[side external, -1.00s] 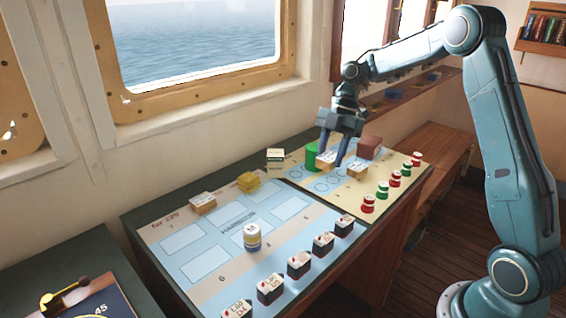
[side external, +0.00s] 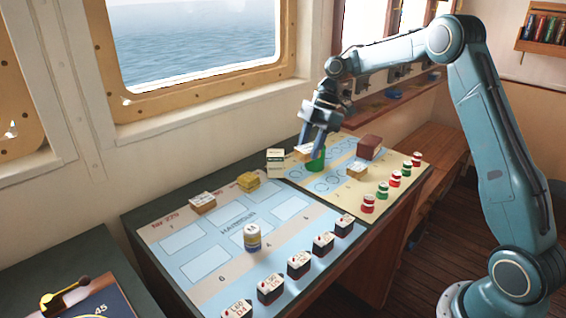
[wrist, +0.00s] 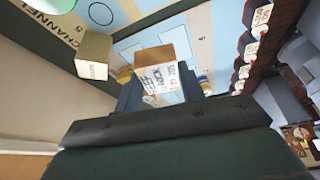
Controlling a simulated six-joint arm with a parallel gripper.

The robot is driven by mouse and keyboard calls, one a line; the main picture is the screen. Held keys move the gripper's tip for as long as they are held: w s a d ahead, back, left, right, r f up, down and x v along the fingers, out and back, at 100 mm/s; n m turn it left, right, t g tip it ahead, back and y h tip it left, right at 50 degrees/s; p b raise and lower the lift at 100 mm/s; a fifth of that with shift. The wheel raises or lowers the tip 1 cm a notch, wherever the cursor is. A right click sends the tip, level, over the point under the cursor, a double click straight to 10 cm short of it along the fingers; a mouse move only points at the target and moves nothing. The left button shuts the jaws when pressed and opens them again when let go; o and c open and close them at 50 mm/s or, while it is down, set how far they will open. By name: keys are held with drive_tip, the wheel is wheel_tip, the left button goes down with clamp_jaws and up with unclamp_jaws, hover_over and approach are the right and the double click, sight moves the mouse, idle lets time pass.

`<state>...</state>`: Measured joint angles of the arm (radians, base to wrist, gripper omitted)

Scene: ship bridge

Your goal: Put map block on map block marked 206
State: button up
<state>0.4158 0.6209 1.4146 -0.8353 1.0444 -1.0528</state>
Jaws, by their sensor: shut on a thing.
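My gripper (side external: 312,147) is shut on a tan map block (side external: 303,153), above the far chart. In the wrist view the held block (wrist: 160,66) sits between the fingers; it has a tan top and a white lettered side whose number is hard to read. A pale block or stack with white labels (side external: 275,156) stands to the left of my gripper at the charts' edge. Another tan block (side external: 357,172) lies on the far chart. A tan block (side external: 203,203) and a yellow stack (side external: 248,181) are on the near chart's back edge. I cannot read 206 on any block.
A green cylinder (side external: 317,161) stands just below my gripper, with a red-brown block (side external: 370,147) to the right. Several red and green pieces (side external: 395,180) line the chart's right edge. A striped cylinder (side external: 252,237) and several black-sided blocks (side external: 300,264) stand on the near chart.

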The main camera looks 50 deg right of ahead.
drive_tip(key=w+a+r+m+t, duration=0.2)
drive_tip(key=w+a+m, duration=0.2)
drive_tip(key=w, duration=0.2)
wheel_tip(320, 180, up, 10)
drive_tip(key=f+m+t+h, duration=0.15)
drive_tip(key=m+h, duration=0.25)
drive_tip(key=m, duration=0.7)
hover_over(200, 197)
drive_tip(key=s+d, duration=0.1)
drive_tip(key=s, duration=0.1)
drive_tip(key=r, duration=0.1)
drive_tip(key=shift+w+a+r+m+h, duration=0.1)
drive_tip(key=shift+a+r+m+h, duration=0.25)
drive_tip(key=shift+a, duration=0.2)
drive_tip(key=shift+f, duration=0.1)
wheel_tip(200, 197, down, 16)
drive_tip(key=shift+r, duration=0.2)
drive_tip(key=shift+f, duration=2.15)
